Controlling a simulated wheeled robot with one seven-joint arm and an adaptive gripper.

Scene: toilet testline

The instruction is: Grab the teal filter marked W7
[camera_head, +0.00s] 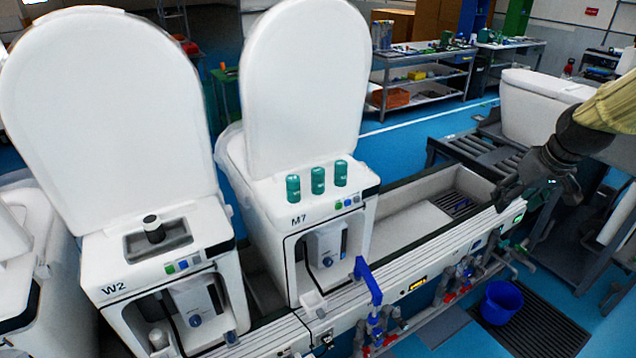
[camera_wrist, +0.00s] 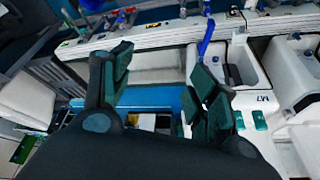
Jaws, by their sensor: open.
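Three teal filters stand upright in a row on the white toilet unit labelled what looks like M7 in the head view: left filter (camera_head: 293,188), middle filter (camera_head: 318,181), right filter (camera_head: 340,173). Their own markings are too small to read. My gripper (camera_head: 512,190) is open and empty, far to the right of the filters, above the bench's right end. In the wrist view my gripper (camera_wrist: 160,65) has its fingers spread. Two filters show right of its right finger, one (camera_wrist: 259,120) clear and one (camera_wrist: 240,120) close to the finger's edge; the third is not clearly visible.
The raised lid (camera_head: 305,85) stands behind the filters. Another toilet unit (camera_head: 150,255) with a dark fitting on top is at left. A blue tap-like post (camera_head: 369,282) rises in front. An empty trough (camera_head: 415,220) lies between the filters and my gripper. A blue bucket (camera_head: 501,302) is on the floor.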

